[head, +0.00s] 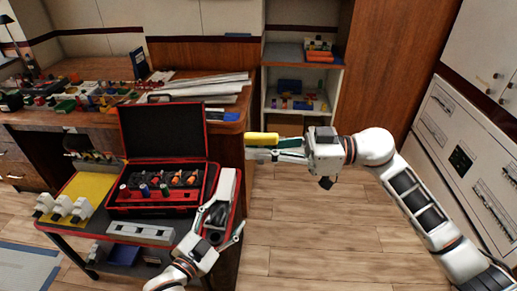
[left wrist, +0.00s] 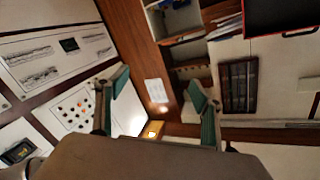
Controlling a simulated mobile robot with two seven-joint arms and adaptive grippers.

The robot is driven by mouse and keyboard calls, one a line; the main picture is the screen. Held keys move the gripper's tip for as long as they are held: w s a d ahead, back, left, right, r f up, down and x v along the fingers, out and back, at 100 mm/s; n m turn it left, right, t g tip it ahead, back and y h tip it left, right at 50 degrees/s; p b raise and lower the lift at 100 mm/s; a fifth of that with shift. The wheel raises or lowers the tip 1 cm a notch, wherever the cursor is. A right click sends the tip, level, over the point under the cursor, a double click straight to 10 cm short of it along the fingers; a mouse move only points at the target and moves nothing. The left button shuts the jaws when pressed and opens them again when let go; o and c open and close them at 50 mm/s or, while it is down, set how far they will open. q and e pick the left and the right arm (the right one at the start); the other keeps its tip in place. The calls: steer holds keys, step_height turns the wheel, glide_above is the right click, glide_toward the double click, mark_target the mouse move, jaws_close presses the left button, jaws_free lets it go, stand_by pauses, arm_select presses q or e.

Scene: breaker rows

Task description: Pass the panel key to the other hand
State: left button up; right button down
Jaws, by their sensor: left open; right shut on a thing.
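A yellow bar-shaped thing, which I take to be the panel key (head: 262,138), lies in the jaws of my right gripper (head: 262,149) in the head view. Its far end is partly covered by the fingers. My right gripper is shut on it, held in the air right of the tool case. My left gripper (head: 234,208) is lower, beside the right edge of the cart, open and empty. In the left wrist view its two green-padded fingers (left wrist: 157,85) stand wide apart with nothing between them. A small yellow patch (left wrist: 153,128) shows below them; I cannot tell what it is.
An open black and red case (head: 152,208) with several coloured tools stands on a cart. White breaker-like blocks (head: 62,207) and a grey strip (head: 140,231) sit near it. A cluttered workbench (head: 219,126) stands behind. The wooden floor (head: 320,225) below my right arm is clear.

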arm_select(q)
steer(key=s+a+f+n+g+y, duration=0.2)
steer(key=s+a+f+n, duration=0.1)
steer(key=s+a+f, duration=0.2)
steer(key=s+a+f+n+g+y, duration=0.2)
steer(key=s+a+f+n, duration=0.1)
steer(key=s+f, duration=0.6)
steer(key=s+a, duration=0.1)
steer(key=s, duration=0.3)
steer(key=shift+s+a+f+n+g+y, duration=0.2)
steer(key=shift+a+f+n+g+y, duration=0.1)
steer(key=shift+a+f+n+y, duration=0.1)
